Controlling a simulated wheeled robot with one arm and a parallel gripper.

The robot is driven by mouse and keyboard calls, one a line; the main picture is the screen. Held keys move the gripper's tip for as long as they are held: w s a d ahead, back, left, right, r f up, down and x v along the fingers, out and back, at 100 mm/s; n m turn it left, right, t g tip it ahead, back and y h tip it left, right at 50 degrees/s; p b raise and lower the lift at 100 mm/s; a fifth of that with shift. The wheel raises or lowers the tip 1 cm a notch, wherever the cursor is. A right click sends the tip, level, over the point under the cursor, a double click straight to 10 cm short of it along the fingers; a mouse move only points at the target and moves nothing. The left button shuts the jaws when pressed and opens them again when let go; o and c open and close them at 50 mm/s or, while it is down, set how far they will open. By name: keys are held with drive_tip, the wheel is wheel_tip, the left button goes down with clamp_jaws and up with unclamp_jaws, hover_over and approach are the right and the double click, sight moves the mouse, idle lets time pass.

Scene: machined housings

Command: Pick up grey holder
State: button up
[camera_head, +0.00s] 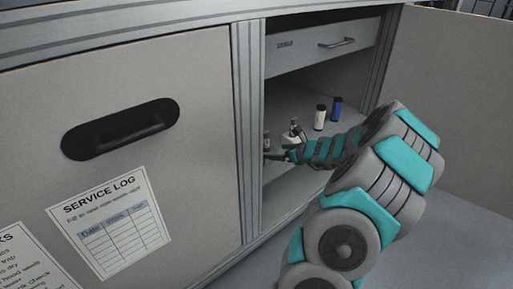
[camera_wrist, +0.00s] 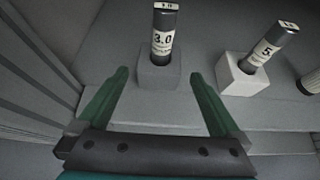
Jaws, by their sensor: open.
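The grey holder (camera_wrist: 158,80) is a small block with a dark cylinder labelled 3.0 (camera_wrist: 164,32) standing in it. It sits on the cabinet shelf, ahead of my gripper in the wrist view. My gripper (camera_wrist: 159,76) is open and empty. Its green fingers point towards the grey holder, with one tip to each side and a gap on both sides. Whether the tips reach past its front face is hard to tell. In the head view my gripper is inside the cabinet opening, and the grey holder is small and mostly hidden there.
A lighter, whitish holder (camera_wrist: 238,84) with a tilted cylinder labelled 5 (camera_wrist: 268,45) stands to the right. A white bottle (camera_head: 320,118) and a blue bottle (camera_head: 336,109) stand further right. The cabinet's drawer (camera_head: 325,43) is above, and a ribbed wall (camera_wrist: 30,80) is close on the left.

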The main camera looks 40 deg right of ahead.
sight(268, 150)
drive_tip(key=x, duration=0.3)
drive_tip(key=shift+w+a+f, duration=0.1)
drive_tip(key=shift+f, duration=0.05)
drive_tip(key=shift+b+x, duration=0.55)
drive_tip(key=shift+x, duration=1.7)
drive_tip(key=shift+c, duration=0.2)
drive_tip(key=shift+r, duration=0.2)
drive_tip(key=c, duration=1.1)
